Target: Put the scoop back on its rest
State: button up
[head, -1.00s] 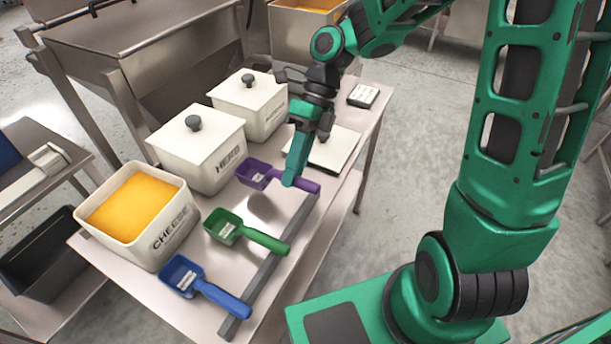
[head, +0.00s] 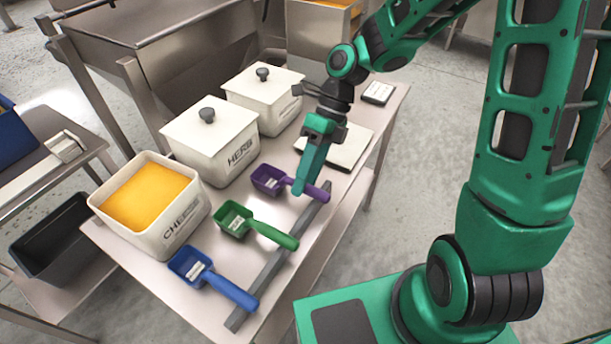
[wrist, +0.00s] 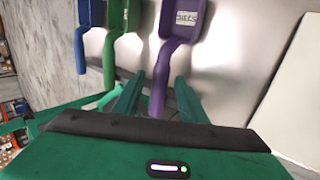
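A purple scoop (head: 268,180) lies on the steel table, its handle reaching across a dark grey rest bar (head: 262,283). My gripper (head: 300,188) points down at that handle. In the wrist view my open gripper (wrist: 158,80) has one finger on each side of the purple scoop's handle (wrist: 160,82), with gaps visible; whether it touches, I cannot tell. A green scoop (head: 234,219) and a blue scoop (head: 188,265) lie beside it in a row, handles also toward the bar. In the head view, my fingers hide part of the purple handle.
An open cheese bin (head: 179,233) with orange contents and two lidded white bins (head: 212,140) (head: 265,93) stand behind the scoops. A pale flat plate (head: 345,150) and a small dark-edged device (head: 378,93) lie at the right. The table's near edge is beyond the bar.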

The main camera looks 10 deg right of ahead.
jog(key=v, duration=1.1)
jog(key=shift+d+r, duration=0.15)
jog(key=shift+r, duration=0.25)
jog(key=shift+w, duration=0.1)
jog(key=shift+d, duration=0.1)
jog(key=s+d+n+t+h, duration=0.4)
jog(key=s+d+n+h, duration=0.1)
jog(key=s+d+n, duration=1.4)
jog(key=d+n, duration=0.1)
jog(key=d, duration=0.3)
jog(key=shift+s+d+n+t, duration=0.3)
jog(key=shift+n, duration=0.1)
jog(key=shift+w, duration=0.1)
